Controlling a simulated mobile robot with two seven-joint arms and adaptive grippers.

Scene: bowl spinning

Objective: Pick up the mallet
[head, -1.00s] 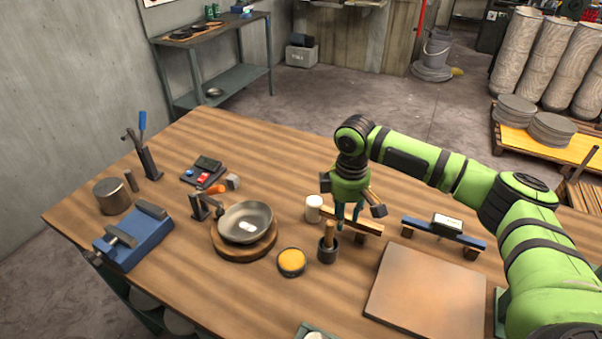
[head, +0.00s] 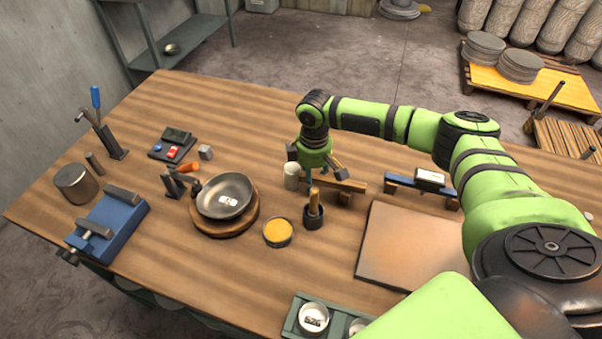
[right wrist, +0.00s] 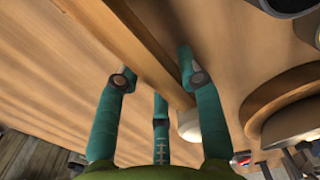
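What looks like the mallet has a pale round head (head: 292,176) and a wooden handle (head: 347,185). It lies at the middle of the workbench, and whether the wooden bar is all handle or partly a rest is hard to tell. My right gripper (head: 318,177) points down over it, just behind the dark cup. In the right wrist view the teal fingers (right wrist: 157,78) are spread, with the wooden bar (right wrist: 140,50) running between them and the pale head (right wrist: 189,122) near its end. No finger clearly grips it. My left gripper is not in view.
A dark cup (head: 314,217) holding an upright wooden handle stands close in front. Left are a yellow-topped tin (head: 278,232) and a metal bowl (head: 225,194) on a wooden wheel. A flat board (head: 412,245) and a blue rest (head: 405,184) are right. Bare wood lies behind.

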